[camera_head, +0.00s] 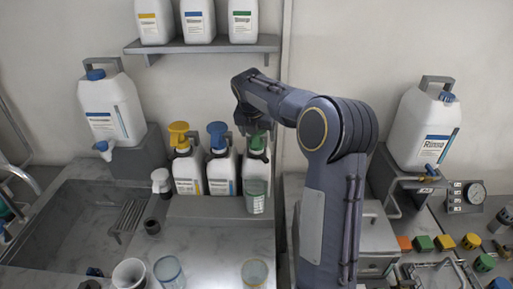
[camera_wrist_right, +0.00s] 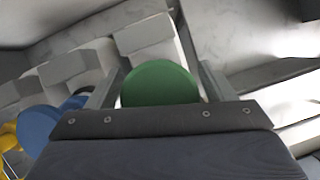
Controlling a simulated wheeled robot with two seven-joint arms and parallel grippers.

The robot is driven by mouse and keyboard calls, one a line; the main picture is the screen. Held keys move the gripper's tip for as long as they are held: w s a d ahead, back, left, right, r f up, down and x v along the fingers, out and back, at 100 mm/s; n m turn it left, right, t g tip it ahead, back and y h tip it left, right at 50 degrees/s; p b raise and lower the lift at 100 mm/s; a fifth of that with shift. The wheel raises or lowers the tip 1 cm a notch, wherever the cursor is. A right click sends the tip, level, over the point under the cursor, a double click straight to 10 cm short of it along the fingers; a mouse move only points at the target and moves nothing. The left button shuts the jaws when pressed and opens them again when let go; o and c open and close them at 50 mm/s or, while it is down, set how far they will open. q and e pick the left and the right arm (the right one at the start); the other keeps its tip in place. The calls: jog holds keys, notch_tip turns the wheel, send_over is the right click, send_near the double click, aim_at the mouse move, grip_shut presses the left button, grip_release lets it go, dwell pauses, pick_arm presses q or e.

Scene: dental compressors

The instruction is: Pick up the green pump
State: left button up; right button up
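The green pump (camera_head: 258,141) sits on the rightmost of three white bottles on the counter ledge, partly hidden by my right gripper (camera_head: 254,128). In the right wrist view its round green top (camera_wrist_right: 160,83) lies between the two grey fingers of my right gripper (camera_wrist_right: 162,82). The fingers are spread on either side of the top; I cannot tell whether they touch it. My left gripper is not in view.
The blue pump (camera_head: 217,133) and yellow pump (camera_head: 179,134) stand on bottles close to the left. A shelf (camera_head: 205,47) with white jugs hangs above. A sink (camera_head: 75,225) is at left; blocks and a gauge (camera_head: 475,192) are at right.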

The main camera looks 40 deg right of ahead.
jog(key=c, duration=0.9)
jog(key=shift+o, duration=0.2)
jog(key=shift+r, duration=0.1)
